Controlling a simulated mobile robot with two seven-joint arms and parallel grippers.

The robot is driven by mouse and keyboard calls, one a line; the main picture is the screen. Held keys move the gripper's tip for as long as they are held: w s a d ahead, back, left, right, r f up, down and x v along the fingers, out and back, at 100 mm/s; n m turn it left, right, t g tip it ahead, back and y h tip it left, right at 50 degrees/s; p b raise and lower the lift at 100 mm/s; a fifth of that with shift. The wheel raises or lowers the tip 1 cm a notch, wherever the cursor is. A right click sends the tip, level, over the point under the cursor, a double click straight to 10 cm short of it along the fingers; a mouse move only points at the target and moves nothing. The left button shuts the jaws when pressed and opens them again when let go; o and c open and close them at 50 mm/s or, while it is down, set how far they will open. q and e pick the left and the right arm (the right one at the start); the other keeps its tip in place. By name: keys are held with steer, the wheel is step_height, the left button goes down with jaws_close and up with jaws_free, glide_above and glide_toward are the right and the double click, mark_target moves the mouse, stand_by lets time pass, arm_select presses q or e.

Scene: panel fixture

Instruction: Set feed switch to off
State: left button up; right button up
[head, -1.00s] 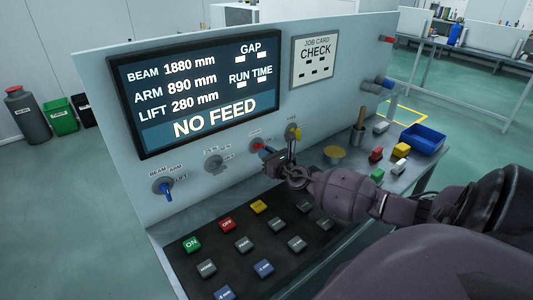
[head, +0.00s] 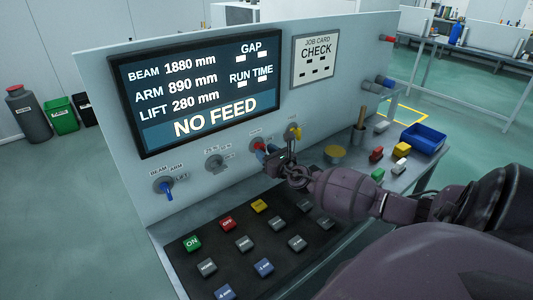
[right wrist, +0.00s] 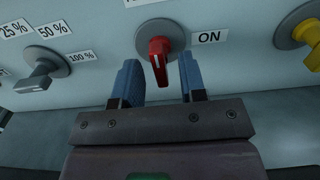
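The feed switch is a red rotary knob (right wrist: 159,58) on a grey round base in the right wrist view. Its handle points roughly downward. An ON label (right wrist: 208,38) sits to its right, and a label above it is cut off by the frame. My right gripper (right wrist: 161,80) is open, its two blue fingers on either side of the red handle with visible gaps. My left gripper is not in view.
The screen (head: 213,92) reads NO FEED. A yellow switch (head: 294,132) is right of the red one; a grey percentage switch (head: 214,162) and a blue-handled selector (head: 164,187) are left. Below lies a sloped dark console (head: 275,240) with several buttons.

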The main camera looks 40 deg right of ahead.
steer(key=s, duration=0.6)
steer(key=s+a, duration=0.1)
steer(key=s, duration=0.2)
steer(key=shift+s, duration=0.2)
steer(key=shift+s+a, duration=0.1)
steer(key=shift+s, duration=0.45)
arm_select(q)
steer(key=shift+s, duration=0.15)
arm_select(e)
steer(key=shift+s, duration=0.1)
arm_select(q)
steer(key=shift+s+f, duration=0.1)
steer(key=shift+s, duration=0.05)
